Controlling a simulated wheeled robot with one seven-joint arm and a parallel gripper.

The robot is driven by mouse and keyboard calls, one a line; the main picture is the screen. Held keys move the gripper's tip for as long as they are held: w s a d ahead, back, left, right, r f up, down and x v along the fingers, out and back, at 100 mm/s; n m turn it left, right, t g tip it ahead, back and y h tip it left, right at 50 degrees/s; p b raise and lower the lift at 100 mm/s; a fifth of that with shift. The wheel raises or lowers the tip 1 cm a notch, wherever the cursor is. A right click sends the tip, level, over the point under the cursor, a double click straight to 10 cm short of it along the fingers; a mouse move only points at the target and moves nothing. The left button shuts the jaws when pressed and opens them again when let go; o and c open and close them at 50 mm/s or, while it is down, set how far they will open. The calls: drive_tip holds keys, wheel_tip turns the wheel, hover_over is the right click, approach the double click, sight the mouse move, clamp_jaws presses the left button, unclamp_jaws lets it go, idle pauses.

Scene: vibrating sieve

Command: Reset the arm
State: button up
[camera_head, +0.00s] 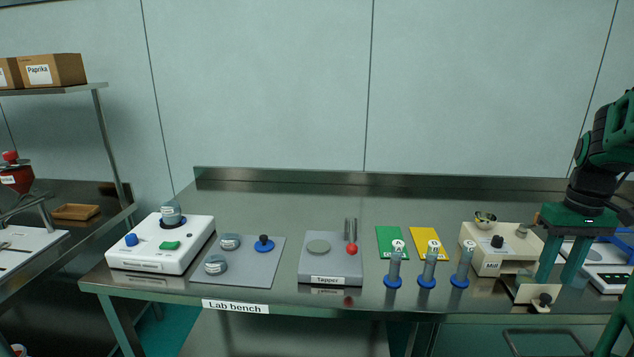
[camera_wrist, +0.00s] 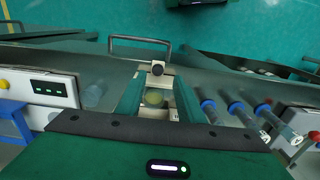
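My gripper (camera_head: 556,270) is at the right end of the lab bench, pointing down, with its two green fingers apart. It is beside the cream mill (camera_head: 487,262), above a pale drawer-like piece (camera_head: 523,292) with a black knob (camera_head: 541,300). In the wrist view, my gripper (camera_wrist: 156,88) has its fingers on either side of that pale piece, and a round yellowish thing (camera_wrist: 153,98) shows between them. I see nothing clearly clamped. Whether the fingers touch the pale piece is hard to tell.
Three blue-based tubes (camera_head: 428,268) stand left of the mill, before green (camera_head: 391,240) and yellow (camera_head: 428,240) cards. A scale (camera_head: 608,281) is at the right. The tapper (camera_head: 331,270), grey mat (camera_head: 245,272) and white shaker (camera_head: 150,252) sit farther left. The bench's back strip is clear.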

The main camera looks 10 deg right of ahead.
drive_tip(key=s+a+f+m, duration=0.3)
drive_tip(key=s+a, duration=1.1)
drive_tip(key=a, duration=0.2)
drive_tip(key=shift+m, duration=0.3)
